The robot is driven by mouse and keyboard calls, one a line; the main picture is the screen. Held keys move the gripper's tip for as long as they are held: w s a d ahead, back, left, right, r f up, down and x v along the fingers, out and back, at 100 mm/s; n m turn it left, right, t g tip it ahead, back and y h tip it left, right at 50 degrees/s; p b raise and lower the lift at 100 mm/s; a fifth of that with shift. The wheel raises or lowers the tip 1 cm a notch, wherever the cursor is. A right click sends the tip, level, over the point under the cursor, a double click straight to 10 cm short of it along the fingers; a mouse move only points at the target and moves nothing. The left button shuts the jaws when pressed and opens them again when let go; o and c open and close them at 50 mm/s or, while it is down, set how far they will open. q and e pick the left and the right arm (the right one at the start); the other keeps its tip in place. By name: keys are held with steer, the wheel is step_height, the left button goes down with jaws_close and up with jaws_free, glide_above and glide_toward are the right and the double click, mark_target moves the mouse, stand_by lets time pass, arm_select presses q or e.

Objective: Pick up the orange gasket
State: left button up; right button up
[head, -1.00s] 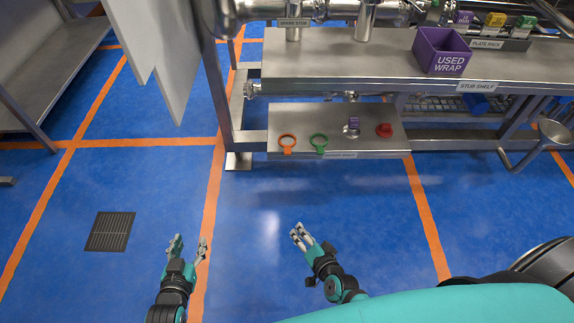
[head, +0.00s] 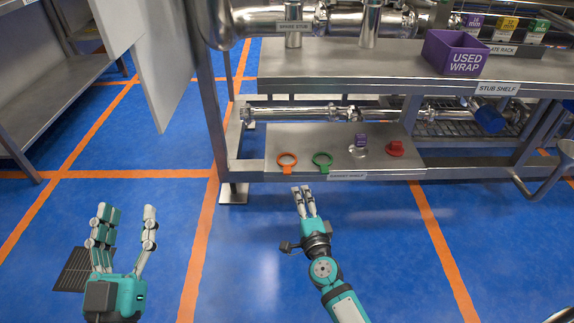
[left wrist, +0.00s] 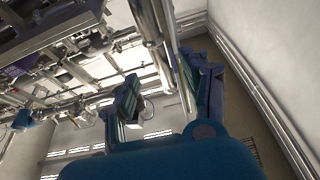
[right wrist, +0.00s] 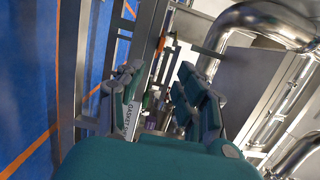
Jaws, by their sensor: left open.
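The orange gasket (head: 287,160) is a ring with a tab, lying at the left end of a low steel shelf in the head view. An orange bit of it seems to show in the right wrist view (right wrist: 161,43). My right gripper (head: 301,189) is just in front of the shelf edge, below and slightly right of the gasket, apart from it. Its fingers stand apart and hold nothing in the right wrist view (right wrist: 160,95). My left gripper (head: 128,212) is open and empty, raised over the floor at left, fingers pointing up.
Right of the orange gasket lie a green gasket (head: 322,160), a small purple-topped item (head: 360,143) and a red item (head: 395,149). The stub shelf (head: 380,68) overhangs behind, carrying a purple bin (head: 456,52). A steel leg (head: 218,130) stands left of the gasket.

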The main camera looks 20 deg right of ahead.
mark_target(291, 174)
steer(key=w+b, duration=0.1)
steer(key=w, duration=0.7)
steer(key=shift+d+f+b, duration=0.1)
steer(key=shift+f+b, duration=0.05)
steer(key=shift+b, duration=0.2)
steer(key=shift+w, duration=0.3)
arm_select(q)
steer(key=s+r+t+h, duration=0.1)
steer(key=s+r+t, duration=0.3)
steer(key=r+t, duration=0.1)
steer(key=shift+s+r+h, duration=0.3)
steer(key=shift+r+h, duration=0.1)
steer(key=shift+r, duration=0.2)
arm_select(e)
jaws_close()
arm_select(q)
steer(key=shift+a, duration=0.1)
